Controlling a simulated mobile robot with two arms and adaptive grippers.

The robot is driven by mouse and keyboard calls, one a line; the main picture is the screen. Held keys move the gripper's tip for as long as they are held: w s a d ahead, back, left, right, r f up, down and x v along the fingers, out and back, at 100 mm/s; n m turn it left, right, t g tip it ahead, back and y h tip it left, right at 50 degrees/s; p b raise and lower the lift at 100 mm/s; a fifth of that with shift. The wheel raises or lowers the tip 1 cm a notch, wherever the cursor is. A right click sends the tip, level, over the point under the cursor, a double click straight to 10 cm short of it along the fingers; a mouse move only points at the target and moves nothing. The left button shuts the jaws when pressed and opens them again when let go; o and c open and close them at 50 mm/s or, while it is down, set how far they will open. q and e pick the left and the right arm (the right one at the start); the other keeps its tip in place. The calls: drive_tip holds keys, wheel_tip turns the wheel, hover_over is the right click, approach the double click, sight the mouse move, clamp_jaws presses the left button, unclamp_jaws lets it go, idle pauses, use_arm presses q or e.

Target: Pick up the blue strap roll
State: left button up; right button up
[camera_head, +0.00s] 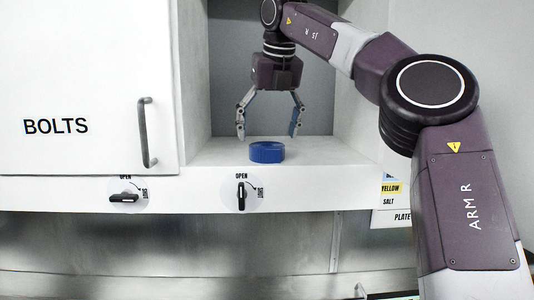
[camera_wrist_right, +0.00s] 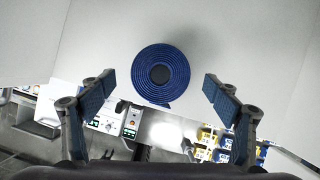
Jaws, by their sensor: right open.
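The blue strap roll (camera_head: 267,152) lies flat on the white shelf floor of an open cubby, close to its front edge. In the right wrist view the roll (camera_wrist_right: 160,55) shows from above as a round coil with a dark centre and a short loose tail. My right gripper (camera_head: 268,134) is open and points down just above the roll. In the right wrist view its fingers (camera_wrist_right: 158,88) stand apart, with the roll ahead and between them, untouched. My left gripper does not show.
The cubby's side walls (camera_head: 195,70) stand on both sides of my right gripper. A closed white door (camera_head: 85,90) marked BOLTS, with a grey handle (camera_head: 147,132), is to the left. Two knobs marked OPEN and SHUT sit on the panel below the shelf (camera_head: 240,197).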

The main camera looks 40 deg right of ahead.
sight(267, 144)
drive_tip(key=x, duration=0.3)
drive_tip(key=shift+f, duration=0.1)
drive_tip(key=shift+w+d+f, duration=0.2)
drive_tip(key=shift+w+f, duration=0.05)
drive_tip(key=shift+f, duration=0.2)
drive_tip(key=shift+s+a+r, duration=0.1)
drive_tip(key=shift+s+a, duration=0.05)
drive_tip(key=c, duration=1.3)
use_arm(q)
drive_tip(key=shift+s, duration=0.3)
use_arm(e)
drive_tip(key=shift+c, duration=0.7)
drive_tip(key=shift+r, duration=0.1)
